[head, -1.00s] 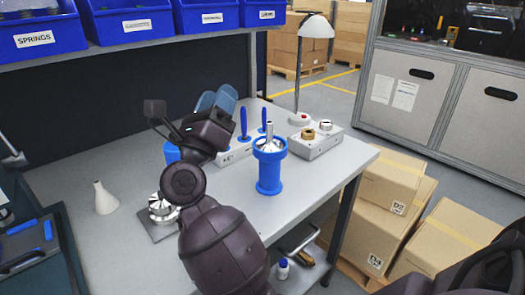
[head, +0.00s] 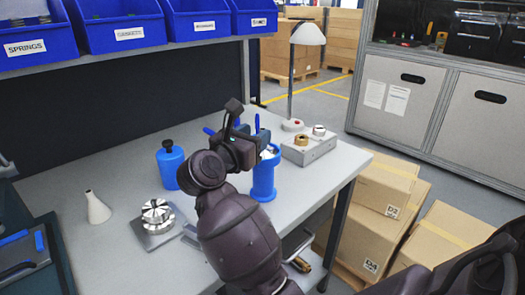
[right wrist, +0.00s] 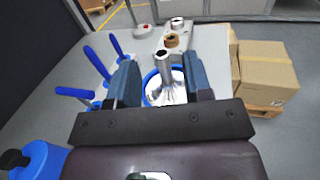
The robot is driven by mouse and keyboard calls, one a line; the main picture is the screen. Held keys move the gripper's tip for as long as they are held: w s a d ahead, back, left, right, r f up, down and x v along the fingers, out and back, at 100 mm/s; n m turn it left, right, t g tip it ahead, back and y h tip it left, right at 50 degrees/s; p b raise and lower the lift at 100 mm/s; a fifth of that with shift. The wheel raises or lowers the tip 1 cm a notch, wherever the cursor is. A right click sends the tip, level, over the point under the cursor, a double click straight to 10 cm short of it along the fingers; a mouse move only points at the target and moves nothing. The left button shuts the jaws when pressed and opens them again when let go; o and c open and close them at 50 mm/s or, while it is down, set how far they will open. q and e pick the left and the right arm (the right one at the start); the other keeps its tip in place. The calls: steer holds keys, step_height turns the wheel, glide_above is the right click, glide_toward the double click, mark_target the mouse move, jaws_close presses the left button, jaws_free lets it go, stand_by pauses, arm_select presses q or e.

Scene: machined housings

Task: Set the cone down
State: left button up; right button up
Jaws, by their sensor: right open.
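A shiny metal cone with a round upright stem (right wrist: 164,74) sits in the blue ring of a blue stand in the right wrist view. The blue stand (head: 263,180) stands upright on the bench in the head view, its top partly hidden by my right gripper. My right gripper (right wrist: 162,80) is open, with one finger on each side of the stem; I cannot tell whether they touch it. A pale, narrow-necked conical piece (head: 97,209) stands on the bench at left. My left gripper is not in view.
A blue bottle with a black knob (head: 170,166) and a metal part on a square plate (head: 157,226) stand left of my arm. Blue-handled tools (right wrist: 98,62) stand left of the gripper. A grey block with rings (head: 309,150) and a lamp (head: 308,35) are behind. Bare bench lies between.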

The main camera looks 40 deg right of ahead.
steer(key=shift+x, duration=2.65)
steer(key=shift+r, duration=0.1)
jaws_close()
